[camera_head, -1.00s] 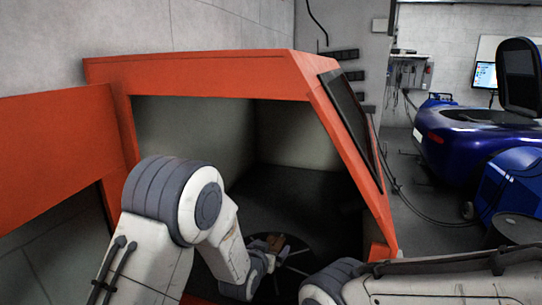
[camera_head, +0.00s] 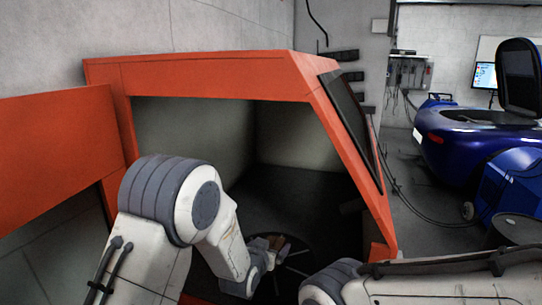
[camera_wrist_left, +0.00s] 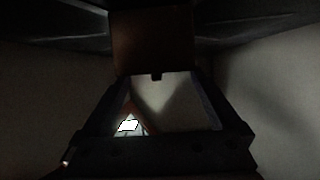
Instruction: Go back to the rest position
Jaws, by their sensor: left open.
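My left arm (camera_head: 165,200) comes in from the left and reaches down into the orange-framed machine enclosure (camera_head: 210,78). My left gripper (camera_head: 268,248) is small and dark there, low over a dark round plate (camera_head: 298,258) on the enclosure floor. It is open. A small brown piece (camera_head: 278,242) shows at the gripper; I cannot tell whether it touches it. The left wrist view is very dark, with a brown block (camera_wrist_left: 155,40) above the dark gripper frame. My right arm (camera_head: 430,280) lies along the bottom right; its gripper is out of view.
The enclosure's orange front and slanted right side surround the left arm. A dark panel (camera_head: 350,120) is on that side.

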